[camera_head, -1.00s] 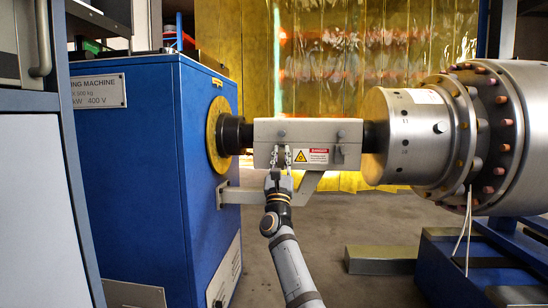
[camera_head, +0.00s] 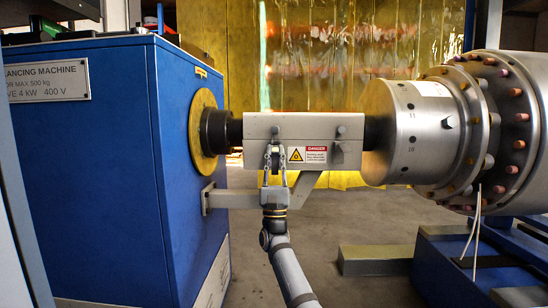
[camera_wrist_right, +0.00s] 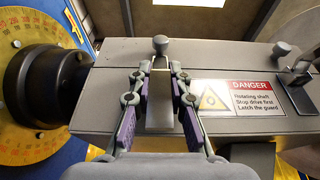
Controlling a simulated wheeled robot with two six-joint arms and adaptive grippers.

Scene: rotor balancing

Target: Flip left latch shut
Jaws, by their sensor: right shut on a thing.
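The grey guard (camera_head: 318,131) covers the shaft between the blue machine and the rotor. The left latch (camera_wrist_right: 160,105) is a narrow metal plate on the guard's front, below a round knob (camera_wrist_right: 160,44). It shows only partly in the head view, behind my fingers. My right gripper (camera_wrist_right: 160,80) comes from below, its two fingers on either side of the left latch, shut on it. It also shows in the head view (camera_head: 275,152). The right latch (camera_wrist_right: 298,92) sits beyond the danger label, near its own knob (camera_wrist_right: 282,47). My left gripper is not in view.
The blue balancing machine (camera_head: 120,180) with its yellow dial (camera_head: 203,130) and black coupling (camera_head: 217,131) stands left. The large steel rotor (camera_head: 410,125) is at right on a blue stand. A bracket (camera_head: 225,198) runs below the guard. Floor around my forearm is open.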

